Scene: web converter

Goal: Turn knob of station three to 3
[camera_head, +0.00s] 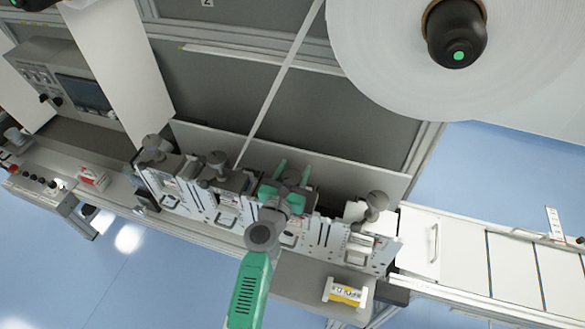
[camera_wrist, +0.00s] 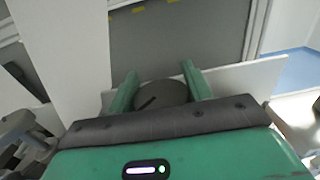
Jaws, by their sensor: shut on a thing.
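A row of stations with grey knobs runs along the machine bench. My gripper (camera_head: 293,173) is at the third station from the left, and its green arm comes up from the lower edge in the head view. In the wrist view my gripper (camera_wrist: 160,80) has one green finger on each side of a round dark grey knob (camera_wrist: 165,92), shut on it. A dark line mark shows on the knob's face, slanting up to the right. The knob's scale numbers cannot be read. In the head view my gripper covers this knob.
Neighbouring knobs stand left (camera_head: 217,160) and right (camera_head: 376,200) of my gripper. A white web strip (camera_head: 280,75) runs down to the station on the left. A large white roll (camera_head: 460,60) hangs at upper right. A yellow-and-white box (camera_head: 345,293) lies in front of the stations.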

